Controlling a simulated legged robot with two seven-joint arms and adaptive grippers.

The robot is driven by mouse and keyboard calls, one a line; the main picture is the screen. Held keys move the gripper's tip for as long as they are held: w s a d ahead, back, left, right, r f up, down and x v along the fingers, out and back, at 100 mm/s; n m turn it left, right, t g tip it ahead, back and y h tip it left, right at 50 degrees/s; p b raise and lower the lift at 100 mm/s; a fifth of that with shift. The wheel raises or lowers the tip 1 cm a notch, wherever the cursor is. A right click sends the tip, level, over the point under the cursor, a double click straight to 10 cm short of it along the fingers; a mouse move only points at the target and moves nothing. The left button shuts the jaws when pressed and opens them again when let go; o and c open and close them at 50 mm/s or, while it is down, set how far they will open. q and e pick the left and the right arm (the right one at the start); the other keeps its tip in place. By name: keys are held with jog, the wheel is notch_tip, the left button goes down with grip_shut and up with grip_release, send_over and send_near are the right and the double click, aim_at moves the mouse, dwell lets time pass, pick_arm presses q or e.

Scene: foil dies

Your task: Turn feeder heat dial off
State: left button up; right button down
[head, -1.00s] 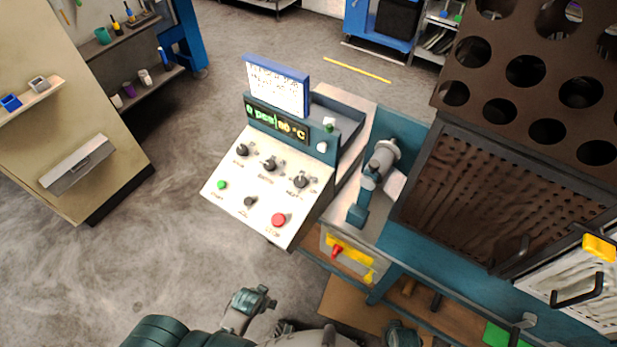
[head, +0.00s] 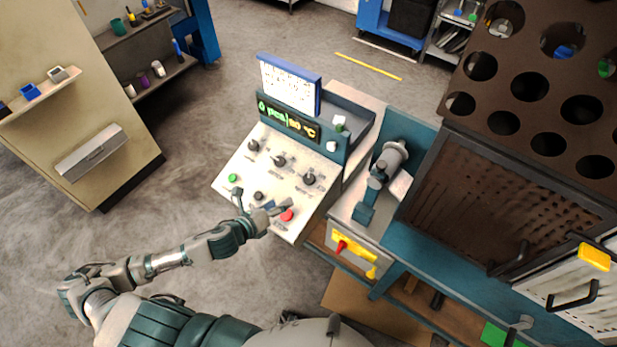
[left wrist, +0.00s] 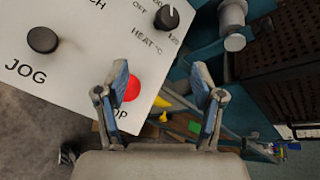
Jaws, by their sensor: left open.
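The heat dial (head: 309,177) is the rightmost of three black dials along the top row of the sloped white control panel (head: 233,165). My left gripper (head: 262,201) is open and empty over the panel's lower part, near the red stop button (head: 287,215). In the left wrist view the gripper (left wrist: 162,76) is below the heat dial, apart from it. My right gripper is out of view.
The display (head: 288,122) above the dials reads "0 pcs" and a temperature in °C. A green button (head: 233,177) and a black jog knob (head: 258,195) share the panel. A teal-and-grey device (head: 377,180) stands right of it. Open floor lies left.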

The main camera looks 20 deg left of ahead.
aim_at(307, 179)
pick_arm(q)
jog(key=a+r+m+g+h, duration=0.1)
jog(key=a+r+m+h, duration=0.15)
jog(key=m, duration=0.75)
jog(key=shift+m, duration=0.3)
jog(key=x, duration=0.5)
jog(key=p+x, duration=0.1)
jog(key=x, duration=0.5)
jog(key=p+x, duration=0.1)
jog(key=x, duration=0.5)
jog(key=shift+w+a+r, duration=0.15)
jog(key=shift+w+a, duration=0.15)
jog(key=shift+a, duration=0.1)
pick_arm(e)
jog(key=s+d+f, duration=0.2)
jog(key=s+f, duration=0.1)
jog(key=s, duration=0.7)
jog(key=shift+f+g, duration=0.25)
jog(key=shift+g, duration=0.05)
pick_arm(q)
jog(key=shift+y, duration=0.25)
jog(key=c, duration=1.2)
